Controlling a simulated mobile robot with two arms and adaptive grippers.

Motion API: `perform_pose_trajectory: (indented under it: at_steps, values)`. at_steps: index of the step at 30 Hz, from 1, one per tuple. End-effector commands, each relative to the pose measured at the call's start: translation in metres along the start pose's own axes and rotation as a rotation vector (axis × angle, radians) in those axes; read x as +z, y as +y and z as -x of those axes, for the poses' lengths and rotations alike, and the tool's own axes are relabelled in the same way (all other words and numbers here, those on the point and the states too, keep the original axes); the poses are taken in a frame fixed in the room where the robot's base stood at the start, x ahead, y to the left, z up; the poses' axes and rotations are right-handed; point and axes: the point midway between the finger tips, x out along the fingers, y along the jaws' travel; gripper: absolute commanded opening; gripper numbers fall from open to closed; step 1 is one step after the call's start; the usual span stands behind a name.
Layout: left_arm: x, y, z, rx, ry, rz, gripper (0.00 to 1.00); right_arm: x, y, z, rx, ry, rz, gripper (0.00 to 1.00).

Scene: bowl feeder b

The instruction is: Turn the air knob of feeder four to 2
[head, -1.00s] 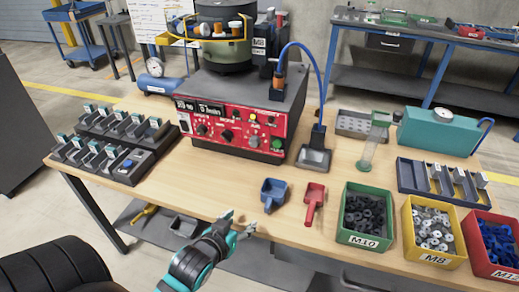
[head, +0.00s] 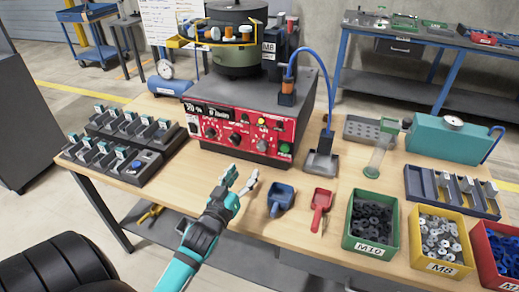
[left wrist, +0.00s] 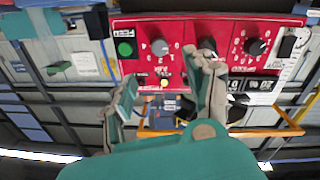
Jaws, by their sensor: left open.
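I cannot read which is the air knob or any feeder number. In the left wrist view the panel appears inverted, with a green button (left wrist: 124,48) and several knobs, one of them the middle knob (left wrist: 207,44) partly hidden by a finger. My left gripper (head: 241,180) is open and empty in front of the panel, apart from it. My right gripper is not in view.
A blue scoop (head: 281,200) and red scoop (head: 320,205) lie right of my left gripper. Bins of parts, including a green bin (head: 371,250), line the front right. A black sorting rack (head: 140,165) stands left.

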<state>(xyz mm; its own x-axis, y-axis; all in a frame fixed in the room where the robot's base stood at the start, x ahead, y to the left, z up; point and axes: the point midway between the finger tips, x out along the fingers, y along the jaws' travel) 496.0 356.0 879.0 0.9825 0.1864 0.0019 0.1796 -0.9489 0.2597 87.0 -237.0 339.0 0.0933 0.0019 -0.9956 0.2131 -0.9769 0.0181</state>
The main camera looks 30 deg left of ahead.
Motion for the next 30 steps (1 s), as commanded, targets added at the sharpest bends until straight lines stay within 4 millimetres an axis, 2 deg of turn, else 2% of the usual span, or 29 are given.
perform_pose_trajectory:
  at_steps: [1,9,15,21,30]
  values:
    - [-0.002,0.001,-0.013,0.001,0.003,-0.001,0.54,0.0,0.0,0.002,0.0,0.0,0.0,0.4]
    - [-0.001,0.0,-0.072,0.0,0.0,-0.001,0.54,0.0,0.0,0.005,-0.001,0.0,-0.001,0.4]
    - [0.0,0.001,-0.104,0.0,-0.001,-0.002,0.54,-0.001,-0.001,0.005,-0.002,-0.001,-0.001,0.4]
    - [0.0,0.0,-0.118,0.0,-0.001,-0.002,0.54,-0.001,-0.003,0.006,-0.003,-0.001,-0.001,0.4]
    - [0.0,0.0,-0.119,0.0,-0.002,-0.001,0.53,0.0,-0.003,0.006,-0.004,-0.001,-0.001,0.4]
